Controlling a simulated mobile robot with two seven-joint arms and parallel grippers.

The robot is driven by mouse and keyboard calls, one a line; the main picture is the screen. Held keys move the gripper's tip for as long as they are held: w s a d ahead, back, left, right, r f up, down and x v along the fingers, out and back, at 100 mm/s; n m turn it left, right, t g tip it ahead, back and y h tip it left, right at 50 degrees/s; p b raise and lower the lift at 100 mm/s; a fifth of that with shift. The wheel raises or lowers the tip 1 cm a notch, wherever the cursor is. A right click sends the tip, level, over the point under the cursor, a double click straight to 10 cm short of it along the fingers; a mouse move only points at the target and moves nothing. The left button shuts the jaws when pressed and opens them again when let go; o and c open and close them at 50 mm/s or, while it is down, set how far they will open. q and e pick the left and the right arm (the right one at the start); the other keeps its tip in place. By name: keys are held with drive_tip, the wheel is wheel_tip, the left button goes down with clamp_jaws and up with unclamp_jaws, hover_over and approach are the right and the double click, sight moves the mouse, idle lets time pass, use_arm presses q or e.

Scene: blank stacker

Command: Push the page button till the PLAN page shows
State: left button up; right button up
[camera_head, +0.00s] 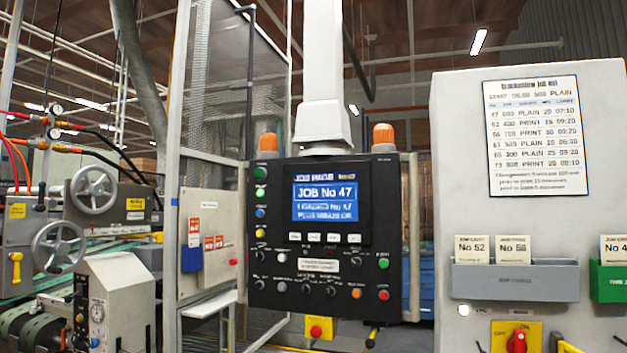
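A black control panel (322,235) hangs from a white column in the middle of the head view. Its blue screen (325,202) reads "JOB No 47", with smaller lines that look like "LOADED No 47" and "PLUS MINUS OK". The word PLAN does not show on it. A row of small pale keys (315,237) sits under the screen. Coloured buttons (261,212) run down the left side, and more buttons and knobs fill the lower part. The labels are too small to tell which is the page button. Neither gripper is in view.
Two orange beacons (383,134) stand behind the panel's top. A pale cabinet (560,240) at right carries a job list (537,137), a grey card holder (515,280) and a green one (608,281). Machinery with handwheels (93,188) stands at left. Nothing blocks the panel's front.

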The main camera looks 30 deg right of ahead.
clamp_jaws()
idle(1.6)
